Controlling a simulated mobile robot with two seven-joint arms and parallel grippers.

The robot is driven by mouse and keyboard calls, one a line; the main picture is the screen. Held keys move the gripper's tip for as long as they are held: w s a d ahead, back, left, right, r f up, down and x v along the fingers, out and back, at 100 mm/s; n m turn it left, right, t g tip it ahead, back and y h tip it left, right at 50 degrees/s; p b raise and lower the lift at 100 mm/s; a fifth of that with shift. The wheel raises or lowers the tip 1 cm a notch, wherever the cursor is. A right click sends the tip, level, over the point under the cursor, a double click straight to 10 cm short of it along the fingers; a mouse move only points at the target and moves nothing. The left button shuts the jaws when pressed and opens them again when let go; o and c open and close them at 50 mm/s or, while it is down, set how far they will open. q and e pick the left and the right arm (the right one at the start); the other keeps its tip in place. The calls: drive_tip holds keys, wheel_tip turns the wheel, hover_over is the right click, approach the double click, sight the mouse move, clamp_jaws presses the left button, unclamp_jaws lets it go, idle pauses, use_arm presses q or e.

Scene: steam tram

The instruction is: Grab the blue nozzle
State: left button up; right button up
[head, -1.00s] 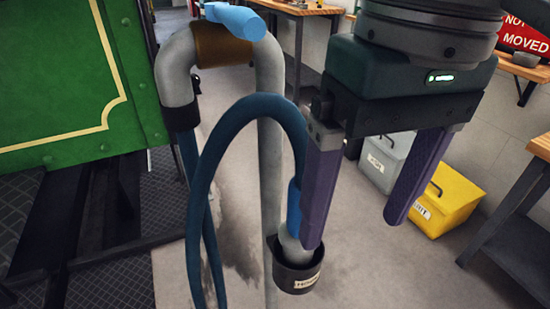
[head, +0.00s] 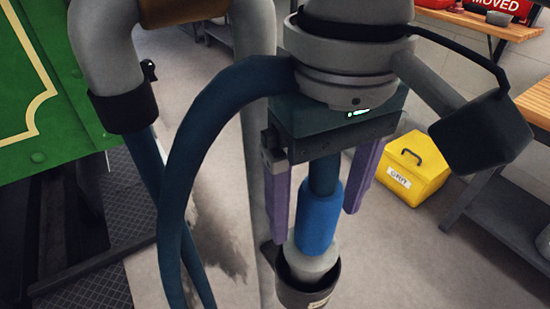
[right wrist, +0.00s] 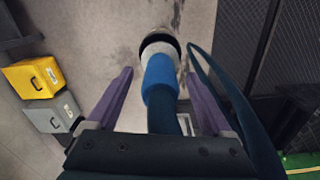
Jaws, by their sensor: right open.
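The blue nozzle (head: 318,216) stands upright with its grey tip in a dark cup-shaped holder (head: 308,292) beside a grey pipe. A dark blue hose (head: 185,165) arches up from its top and loops down to the left. My right gripper (head: 315,208) is open, with one purple finger on each side of the nozzle. In the right wrist view the nozzle (right wrist: 160,80) lies between the two fingers (right wrist: 160,88), with gaps visible on both sides. The hose's top end is hidden behind the gripper body. My left gripper is not in view.
A green panel (head: 45,90) stands at far left. A yellow box (head: 415,172) and workbenches (head: 530,105) are at right. The floor between is clear.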

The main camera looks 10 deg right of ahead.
sight(311, 249)
wheel_tip(311, 249, down, 3)
drive_tip(key=shift+r, duration=0.15)
clamp_jaws()
idle(0.6)
drive_tip(key=shift+r, duration=0.1)
idle(0.7)
